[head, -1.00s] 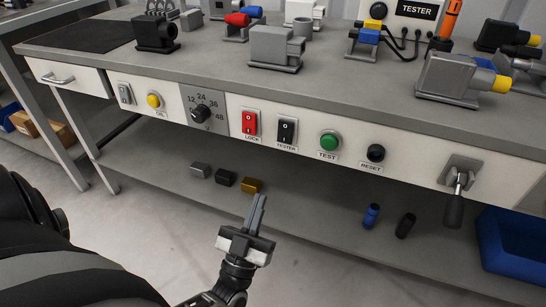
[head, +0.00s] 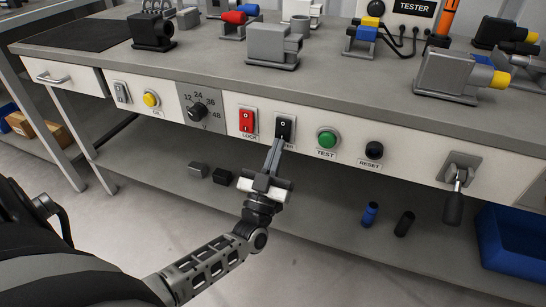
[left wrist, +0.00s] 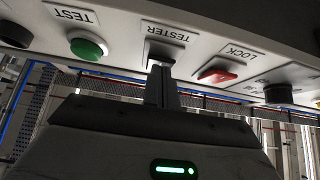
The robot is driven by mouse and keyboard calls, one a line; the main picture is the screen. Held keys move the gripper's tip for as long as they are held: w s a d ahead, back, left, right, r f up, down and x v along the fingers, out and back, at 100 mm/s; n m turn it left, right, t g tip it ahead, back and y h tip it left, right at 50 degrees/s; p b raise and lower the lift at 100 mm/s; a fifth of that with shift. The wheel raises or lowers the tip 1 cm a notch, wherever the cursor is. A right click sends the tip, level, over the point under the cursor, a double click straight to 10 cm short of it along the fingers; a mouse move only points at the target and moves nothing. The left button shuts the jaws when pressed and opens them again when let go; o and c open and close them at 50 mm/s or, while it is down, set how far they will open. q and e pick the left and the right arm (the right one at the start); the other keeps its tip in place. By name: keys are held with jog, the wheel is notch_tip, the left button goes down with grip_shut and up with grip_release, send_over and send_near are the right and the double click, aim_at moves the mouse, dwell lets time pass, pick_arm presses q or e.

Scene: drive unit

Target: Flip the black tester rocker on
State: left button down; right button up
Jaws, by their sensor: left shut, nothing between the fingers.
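The black tester rocker (head: 285,126) sits in the white front panel of the bench, between the red lock rocker (head: 247,121) and the green test button (head: 327,139). My left gripper (head: 277,146) is shut and empty, with its fingertips at the lower part of the black rocker. In the left wrist view the fingers (left wrist: 161,82) reach up to the black rocker (left wrist: 160,54) and cover part of it. I cannot tell whether they touch it. The right gripper is not in view.
A black reset button (head: 374,150) and a lever (head: 454,200) are farther right on the panel. A voltage dial (head: 197,112) and a yellow button (head: 151,99) are to the left. Connector housings stand on the bench top above.

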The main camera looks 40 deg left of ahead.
pick_arm(q)
jog(key=shift+w+f+b, duration=0.1)
jog(key=shift+f+b, duration=0.1)
jog(key=shift+b, duration=0.25)
jog(key=shift+w+a+t+b, duration=0.1)
jog(key=shift+w+t+b, duration=0.2)
jog(key=shift+t+b, duration=0.35)
jog(key=shift+s, duration=0.35)
jog(key=b+v, duration=0.1)
jog(key=v, duration=1.1)
jog(key=shift+f, duration=0.4)
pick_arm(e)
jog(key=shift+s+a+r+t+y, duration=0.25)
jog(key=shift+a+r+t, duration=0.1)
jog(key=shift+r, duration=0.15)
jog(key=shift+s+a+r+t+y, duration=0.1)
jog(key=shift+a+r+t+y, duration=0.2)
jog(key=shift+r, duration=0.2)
